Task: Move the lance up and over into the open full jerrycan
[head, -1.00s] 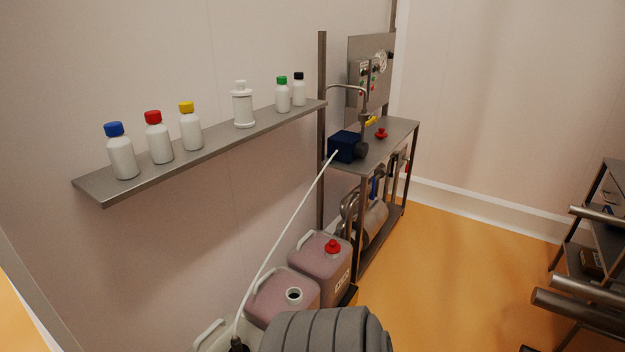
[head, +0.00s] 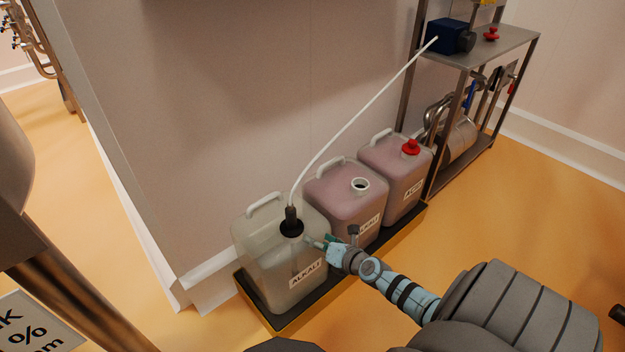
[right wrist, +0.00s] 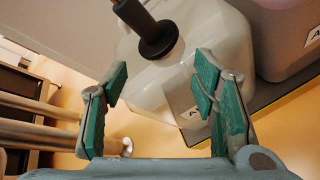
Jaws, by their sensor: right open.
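The lance (head: 291,216) has a dark head and stands upright in the mouth of the pale, translucent ALKALI jerrycan (head: 262,255). A white hose runs from its top. The open full jerrycan (head: 335,205) is pink, in the middle of the row, with an uncapped white-rimmed mouth (head: 360,185). My right gripper (head: 326,243) is open and empty, just right of the lance and above the ALKALI jerrycan. In the right wrist view, the lance head (right wrist: 157,37) lies ahead of and between the green-padded fingers (right wrist: 160,80), apart from them. My left gripper is not in view.
A pink jerrycan with a red cap (head: 411,147) stands at the far end of the row. All three stand in a dark tray with a yellow edge (head: 262,315) along the wall. The hose (head: 365,107) rises to a blue pump (head: 446,36) on a metal rack. Floor in front is clear.

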